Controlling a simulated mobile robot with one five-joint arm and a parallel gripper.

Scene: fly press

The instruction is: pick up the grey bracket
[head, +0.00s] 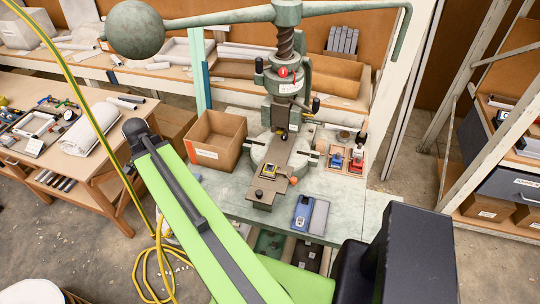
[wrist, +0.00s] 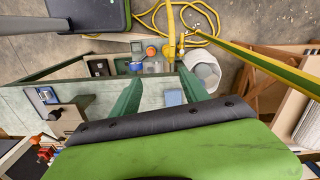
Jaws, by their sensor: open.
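I cannot make out for certain which thing is the grey bracket. A flat grey piece (head: 319,217) lies beside a blue block (head: 303,211) near the front edge of the pale green press table (head: 345,205). My gripper (wrist: 158,88) shows in the wrist view, its two dark green fingers apart and nothing held between them. A small blue-grey block (wrist: 173,97) lies on the table between the fingers in that view, clearly below or beyond them; I cannot tell the distance. In the head view my green arm crosses the foreground and my fingers cannot be made out.
The fly press (head: 287,80) stands on the table with its long ball-ended lever overhead. A cardboard box (head: 216,140) is left of the press. A tray with red and blue tools (head: 346,160) is right. A yellow hose (head: 85,90) passes at left. A white bucket (wrist: 203,72) stands beyond the table edge.

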